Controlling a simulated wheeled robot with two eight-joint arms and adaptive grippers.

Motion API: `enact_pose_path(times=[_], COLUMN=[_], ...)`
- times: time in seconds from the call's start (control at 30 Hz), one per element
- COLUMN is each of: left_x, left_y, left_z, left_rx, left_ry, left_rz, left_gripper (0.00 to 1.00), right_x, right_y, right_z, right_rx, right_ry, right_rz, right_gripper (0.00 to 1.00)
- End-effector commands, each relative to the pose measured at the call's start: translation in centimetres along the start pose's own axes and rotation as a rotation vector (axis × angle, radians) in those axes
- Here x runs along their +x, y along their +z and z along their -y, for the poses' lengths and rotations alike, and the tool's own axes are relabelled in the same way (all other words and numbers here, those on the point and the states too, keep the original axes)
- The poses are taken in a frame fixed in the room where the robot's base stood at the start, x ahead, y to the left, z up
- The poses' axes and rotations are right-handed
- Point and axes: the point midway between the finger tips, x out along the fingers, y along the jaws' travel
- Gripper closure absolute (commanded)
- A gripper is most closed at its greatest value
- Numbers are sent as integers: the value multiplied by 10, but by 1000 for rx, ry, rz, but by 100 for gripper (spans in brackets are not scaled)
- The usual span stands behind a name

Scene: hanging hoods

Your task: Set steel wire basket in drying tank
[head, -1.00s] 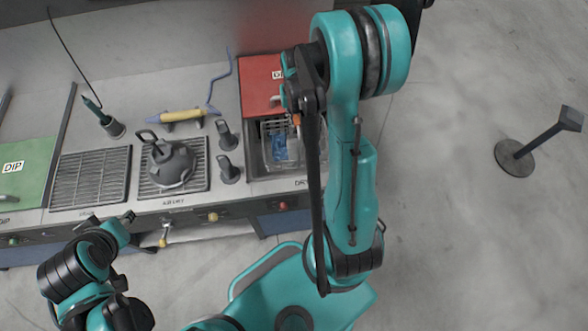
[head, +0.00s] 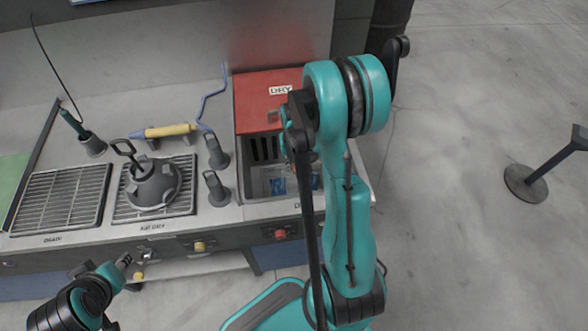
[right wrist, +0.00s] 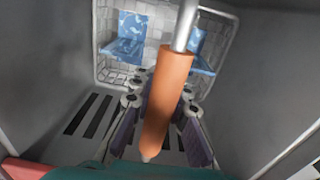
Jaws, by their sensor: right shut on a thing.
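The steel wire basket (right wrist: 170,35) holds blue pieces (right wrist: 125,45) and has an orange handle (right wrist: 165,100). My right gripper (right wrist: 160,120) is shut on this handle, with a finger on either side. In the head view the basket's blue contents (head: 278,186) show inside the drying tank (head: 252,212), under its raised red lid marked DRY (head: 262,98). The basket is within the tank walls; whether it touches the floor cannot be told. My right arm hides part of the tank. My left gripper (head: 124,262) is in front of the bench, its opening unclear.
A dark kettle-shaped weight (head: 154,187) sits on the air dry grate, beside the drain grate (head: 60,197). Two dark handled pieces (head: 217,190) stand just left of the tank. A yellow-handled tool (head: 168,130) lies behind. A post (head: 527,183) stands on open floor at right.

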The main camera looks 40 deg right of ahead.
Motion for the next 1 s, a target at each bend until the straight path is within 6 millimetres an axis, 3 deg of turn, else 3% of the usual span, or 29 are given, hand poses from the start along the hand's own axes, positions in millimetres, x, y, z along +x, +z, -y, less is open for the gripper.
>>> enact_pose_path(times=[0.5, 0.9, 0.93, 1.0], left_x=[18, 20, 20, 19], left_y=[13, 14, 14, 14], left_z=[0, 0, 0, 0], left_rx=[0, 0, 0, 0], left_ry=[0, 0, 0, 0], left_rz=[0, 0, 0, 0], left_gripper=[64, 64, 64, 64], right_x=[53, 57, 57, 56], right_y=[0, 0, 0, 0], right_z=[0, 0, 0, 0], right_rx=[0, 0, 0, 0], right_ry=[0, 0, 0, 0], right_rz=[0, 0, 0, 0], right_gripper=[100, 100, 85, 66])
